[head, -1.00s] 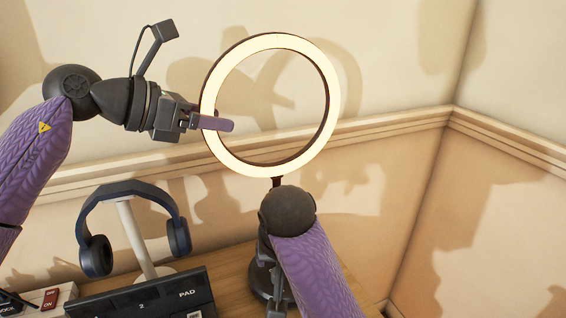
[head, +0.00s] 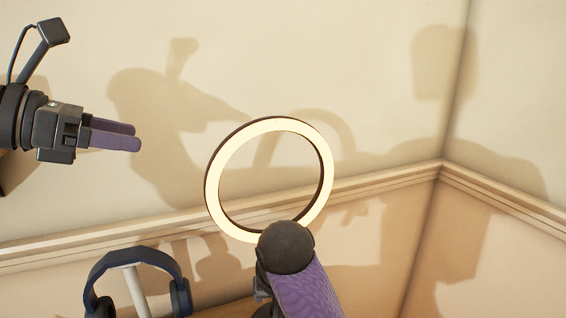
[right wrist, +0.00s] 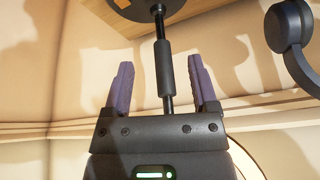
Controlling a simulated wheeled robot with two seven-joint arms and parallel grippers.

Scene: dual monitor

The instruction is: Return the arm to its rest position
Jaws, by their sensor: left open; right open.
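My left gripper (head: 136,137) is at the left of the head view. My right gripper (right wrist: 160,63) is open in the right wrist view, where the picture is upside down. The ring light's dark pole (right wrist: 166,72) shows in the gap between its fingers. I cannot tell whether they touch.
Dark headphones (head: 180,298) hang on a white stand (head: 137,292) at the lower left. They also show in the right wrist view (right wrist: 285,27). The wooden desk (head: 225,311) is mostly out of frame. Walls meet in a corner at the right. Air above the headphones is clear.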

